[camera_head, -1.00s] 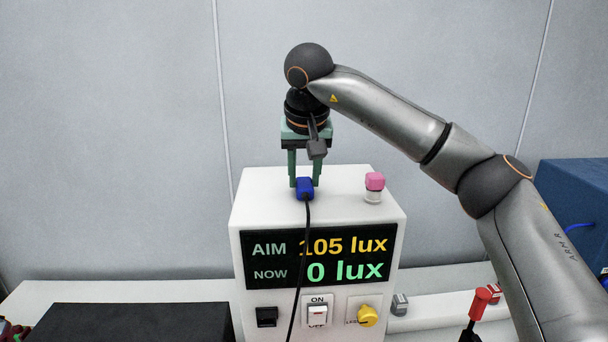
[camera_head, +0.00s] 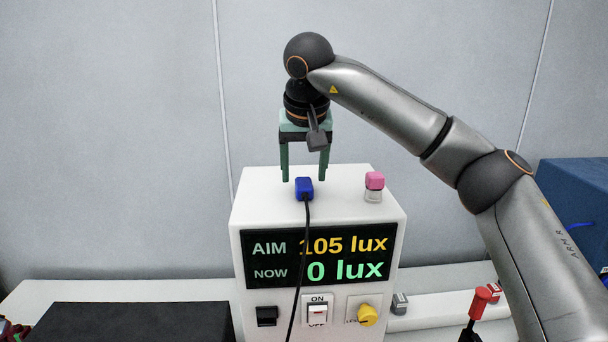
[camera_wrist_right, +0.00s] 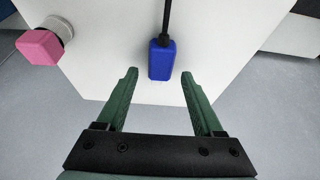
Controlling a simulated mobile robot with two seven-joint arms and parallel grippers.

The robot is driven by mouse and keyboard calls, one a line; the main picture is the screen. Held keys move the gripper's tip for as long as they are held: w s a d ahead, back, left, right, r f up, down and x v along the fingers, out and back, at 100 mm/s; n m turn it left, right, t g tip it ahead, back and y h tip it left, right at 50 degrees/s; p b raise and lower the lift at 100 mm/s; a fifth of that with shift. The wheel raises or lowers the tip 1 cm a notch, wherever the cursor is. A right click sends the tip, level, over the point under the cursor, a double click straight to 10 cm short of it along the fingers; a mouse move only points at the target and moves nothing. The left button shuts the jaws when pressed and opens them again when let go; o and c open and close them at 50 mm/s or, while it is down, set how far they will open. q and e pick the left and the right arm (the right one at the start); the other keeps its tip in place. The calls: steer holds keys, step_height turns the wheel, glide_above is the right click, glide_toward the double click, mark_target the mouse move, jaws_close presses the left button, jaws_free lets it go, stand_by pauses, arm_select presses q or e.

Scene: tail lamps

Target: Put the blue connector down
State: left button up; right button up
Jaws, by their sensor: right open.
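The blue connector (camera_head: 304,188) lies on the white top of the display box (camera_head: 335,178). Its black cable runs down over the box's front. In the right wrist view the connector (camera_wrist_right: 161,60) sits just beyond the fingertips, centred between them, with the white surface around it. My right gripper (camera_head: 304,178) has green fingers spread wide; it is empty and just above and behind the connector. Its fingers (camera_wrist_right: 158,73) also show apart in the right wrist view. My left gripper is not in view.
A pink-capped knob (camera_head: 374,182) stands on the box top to the right. The front has a lux display, a white switch (camera_head: 317,313) and a yellow dial (camera_head: 367,315). A black slab (camera_head: 130,322) lies at left; a red-handled item (camera_head: 479,303) is at right.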

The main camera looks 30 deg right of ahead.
steer(key=p+v, duration=0.1)
steer(key=v, duration=1)
steer(key=shift+f, duration=0.1)
stand_by(1.0)
